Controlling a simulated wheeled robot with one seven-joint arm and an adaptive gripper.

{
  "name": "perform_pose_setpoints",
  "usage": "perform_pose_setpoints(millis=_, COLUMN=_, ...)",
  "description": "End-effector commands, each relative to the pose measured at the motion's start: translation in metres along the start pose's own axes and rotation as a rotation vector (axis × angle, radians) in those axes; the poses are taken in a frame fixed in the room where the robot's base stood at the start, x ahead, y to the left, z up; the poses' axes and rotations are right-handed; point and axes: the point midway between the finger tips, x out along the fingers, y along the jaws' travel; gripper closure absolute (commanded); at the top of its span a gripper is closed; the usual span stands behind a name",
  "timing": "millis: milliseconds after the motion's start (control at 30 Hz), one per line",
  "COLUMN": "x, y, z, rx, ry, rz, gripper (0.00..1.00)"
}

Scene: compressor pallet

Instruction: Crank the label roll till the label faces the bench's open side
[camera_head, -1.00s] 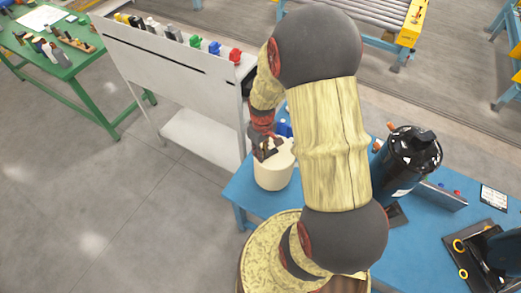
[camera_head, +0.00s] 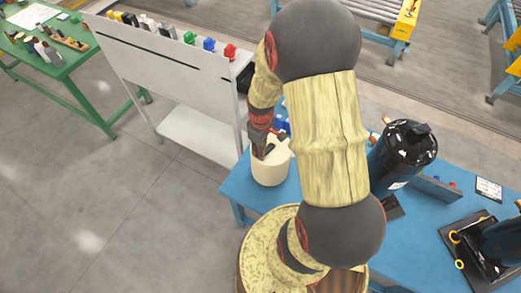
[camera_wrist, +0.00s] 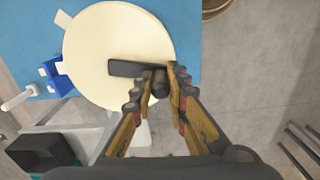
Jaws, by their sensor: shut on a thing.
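The label roll (camera_head: 270,170) is a cream cylinder standing upright at the left end of the blue bench (camera_head: 237,190). In the wrist view its round top (camera_wrist: 95,45) fills the upper left, with a dark crank (camera_wrist: 128,68) across it. My gripper (camera_wrist: 160,82) is shut on the crank's knob, at the right edge of the roll's top. In the head view my gripper (camera_head: 262,148) is over the roll, partly hidden by my arm. A white patch shows below the roll in the wrist view; I cannot tell if it is the label.
A black compressor (camera_head: 403,155) stands on the bench right of my arm. A white rack (camera_head: 170,65) with coloured parts is behind left. A blue part (camera_wrist: 58,75) lies close to the roll. A black bin (camera_wrist: 45,152) shows lower left in the wrist view. The floor at left is clear.

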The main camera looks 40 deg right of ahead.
Motion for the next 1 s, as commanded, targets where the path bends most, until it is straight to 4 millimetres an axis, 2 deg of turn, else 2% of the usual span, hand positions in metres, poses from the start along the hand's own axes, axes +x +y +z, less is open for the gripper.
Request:
perform_pose_setpoints(millis=267, x=0.0001, y=-0.0007, z=0.0009, rx=0.001, ry=-0.002, rz=-0.002, gripper=1.0)
perform_pose_setpoints(millis=300, x=0.0002, y=-0.0007, z=0.0009, rx=0.001, ry=-0.002, rz=-0.002, gripper=0.83)
perform_pose_setpoints(millis=600, x=0.0001, y=-0.0003, z=0.0004, rx=0.001, ry=-0.001, rz=-0.001, gripper=0.66)
perform_pose_setpoints(millis=867, x=-0.0001, y=-0.0001, z=0.0002, rx=0.001, ry=0.0, rz=0.0, gripper=0.65)
perform_pose_setpoints(millis=1000, x=-0.0072, y=0.0005, z=-0.0004, rx=0.001, ry=0.001, rz=0.001, gripper=0.65)
